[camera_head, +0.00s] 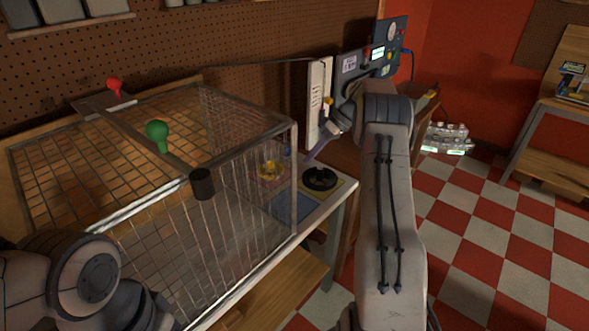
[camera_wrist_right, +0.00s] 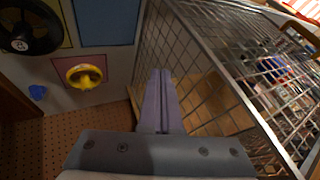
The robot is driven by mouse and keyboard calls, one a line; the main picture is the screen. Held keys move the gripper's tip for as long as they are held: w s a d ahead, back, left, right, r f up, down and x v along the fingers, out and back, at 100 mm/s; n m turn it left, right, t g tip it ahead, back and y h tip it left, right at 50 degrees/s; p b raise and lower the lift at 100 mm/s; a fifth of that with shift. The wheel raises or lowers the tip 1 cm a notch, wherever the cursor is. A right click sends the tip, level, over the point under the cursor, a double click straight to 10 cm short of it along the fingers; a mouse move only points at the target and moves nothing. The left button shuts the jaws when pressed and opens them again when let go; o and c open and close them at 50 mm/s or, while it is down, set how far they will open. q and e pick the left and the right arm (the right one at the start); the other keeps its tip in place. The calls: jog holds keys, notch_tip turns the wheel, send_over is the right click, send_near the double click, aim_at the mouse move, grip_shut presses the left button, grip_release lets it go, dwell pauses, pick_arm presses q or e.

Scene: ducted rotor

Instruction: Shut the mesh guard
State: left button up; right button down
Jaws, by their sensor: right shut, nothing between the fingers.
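The mesh guard (camera_head: 225,240) is a wire cage with a grey metal frame, on the bench at the left in the head view. In the right wrist view its framed mesh (camera_wrist_right: 205,75) stands just right of my fingers. I cannot tell whether a panel stands open. My right gripper (camera_head: 312,154) is beyond the cage's right front corner, partly hidden by my wrist. In the wrist view its fingers (camera_wrist_right: 161,75) are shut together and empty, beside the mesh with no clear contact. My left arm shows at lower left; its gripper is out of view.
A black wheel (camera_head: 320,179) and yellow knob (camera_wrist_right: 84,76) sit on the panel right of the cage. A control box (camera_head: 372,62) stands behind my right wrist.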

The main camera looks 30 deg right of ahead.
aim_at(294, 172)
pick_arm(q)
jog(key=shift+r+p, duration=1.9)
jog(key=shift+r, duration=0.35)
pick_arm(e)
jog(key=shift+s+a+f, duration=0.15)
jog(key=shift+a+f, duration=0.4)
jog(key=shift+a, duration=0.45)
jog(key=shift+s+a+f, duration=0.1)
jog(key=shift+a+f, duration=0.45)
jog(key=shift+a, duration=0.5)
jog(key=shift+s+a+f, duration=0.15)
jog(key=shift+a+f, duration=0.4)
jog(key=shift+a, duration=0.45)
pick_arm(q)
jog(key=shift+s+f, duration=0.1)
